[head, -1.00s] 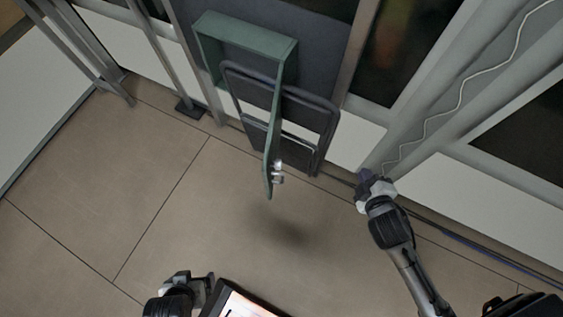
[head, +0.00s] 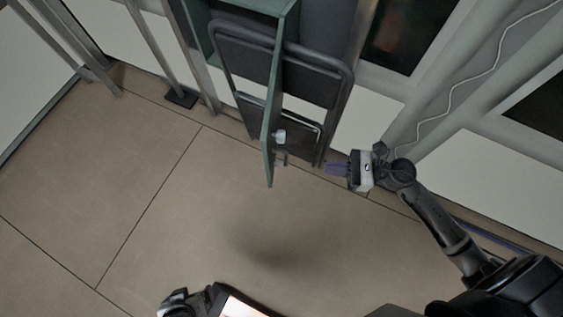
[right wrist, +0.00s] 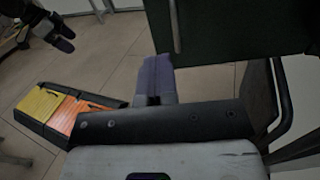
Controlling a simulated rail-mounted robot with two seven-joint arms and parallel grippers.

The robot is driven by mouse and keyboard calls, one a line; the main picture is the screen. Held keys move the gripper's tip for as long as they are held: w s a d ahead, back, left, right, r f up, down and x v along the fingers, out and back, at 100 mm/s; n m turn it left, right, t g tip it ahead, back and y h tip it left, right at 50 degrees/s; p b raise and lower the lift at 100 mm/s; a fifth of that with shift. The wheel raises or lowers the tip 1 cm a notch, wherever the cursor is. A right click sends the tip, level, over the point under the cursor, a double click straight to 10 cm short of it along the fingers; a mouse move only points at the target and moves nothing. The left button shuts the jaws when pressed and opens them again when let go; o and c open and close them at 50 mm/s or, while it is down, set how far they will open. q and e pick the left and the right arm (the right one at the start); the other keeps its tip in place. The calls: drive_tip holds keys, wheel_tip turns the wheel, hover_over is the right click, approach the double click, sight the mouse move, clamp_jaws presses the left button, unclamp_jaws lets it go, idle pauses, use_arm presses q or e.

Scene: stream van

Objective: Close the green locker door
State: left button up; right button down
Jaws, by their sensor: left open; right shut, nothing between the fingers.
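The green locker (head: 205,30) hangs on the wall at the top of the head view. Its green door (head: 271,120) stands open, seen nearly edge-on and jutting out towards me, with a small silver knob (head: 279,136) on its right face. The door also fills the top of the right wrist view (right wrist: 245,28). My right gripper (head: 332,168) is shut and empty, to the right of the door's free end and apart from it in the head view. My left gripper (head: 190,300) is open at the bottom edge, far from the door; it also shows in the right wrist view (right wrist: 52,30).
A dark folded chair (head: 335,85) leans against the wall below the locker. A thin metal stand (head: 180,98) stands left of it. A black tray with yellow and orange panels (right wrist: 60,110) lies lower left in the right wrist view. The tiled floor is clear.

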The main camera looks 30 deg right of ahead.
drive_tip(key=b+x, duration=0.2)
drive_tip(key=x, duration=1.1)
drive_tip(key=shift+a, duration=0.2)
